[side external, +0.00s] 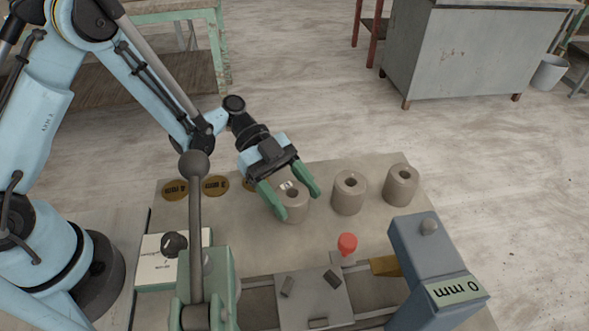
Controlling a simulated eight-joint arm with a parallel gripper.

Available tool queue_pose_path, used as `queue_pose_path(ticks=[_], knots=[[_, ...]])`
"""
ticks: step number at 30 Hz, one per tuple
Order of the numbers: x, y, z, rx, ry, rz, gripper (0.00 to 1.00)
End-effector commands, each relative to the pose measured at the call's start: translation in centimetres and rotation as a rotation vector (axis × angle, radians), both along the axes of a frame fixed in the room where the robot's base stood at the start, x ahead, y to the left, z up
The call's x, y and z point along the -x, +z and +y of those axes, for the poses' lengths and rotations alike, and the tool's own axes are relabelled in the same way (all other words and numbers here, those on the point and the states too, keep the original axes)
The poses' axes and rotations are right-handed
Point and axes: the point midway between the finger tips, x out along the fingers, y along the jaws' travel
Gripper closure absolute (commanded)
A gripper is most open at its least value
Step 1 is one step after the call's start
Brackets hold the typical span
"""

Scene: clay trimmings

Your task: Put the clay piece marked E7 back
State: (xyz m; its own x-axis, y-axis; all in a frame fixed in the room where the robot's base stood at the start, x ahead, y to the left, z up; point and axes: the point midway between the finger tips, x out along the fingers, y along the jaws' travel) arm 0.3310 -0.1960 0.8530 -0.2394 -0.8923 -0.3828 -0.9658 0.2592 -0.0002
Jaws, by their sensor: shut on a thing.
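Three grey-brown clay cylinders with a hole in the top stand in a row on the work table. The left one (292,211) is between the green fingers of my gripper (297,203), which is shut on it. It looks upright; I cannot tell whether its base touches the table. The middle cylinder (350,197) and the right cylinder (401,188) stand apart, untouched by my gripper. No E7 mark is readable on any of them from here.
Brown discs lie at the left, one marked 2 mm (215,185); another is partly behind my gripper. In front are a red knob (347,242), a grey plate (314,301) and a blue-grey block (428,262) labelled 0 mm. A white box (157,264) sits left.

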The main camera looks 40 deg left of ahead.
Motion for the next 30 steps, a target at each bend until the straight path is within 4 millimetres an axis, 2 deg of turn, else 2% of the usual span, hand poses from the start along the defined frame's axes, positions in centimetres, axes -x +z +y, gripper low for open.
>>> queue_pose_path(ticks=[1, 6, 17, 20, 30], knots=[[0.0, -0.1, 0.0, 0.0, 0.0, 0.0, 0.3], [0.0, -0.1, 0.0, 0.0, 0.0, 0.0, 0.07], [0.0, 0.4, 0.0, 0.0, 0.0, 0.0, 0.07], [-0.4, 0.8, 1.3, 0.0, 0.004, 0.0, 0.07], [-2.1, 3.4, 7.5, -0.001, 0.004, 0.0, 0.07]])
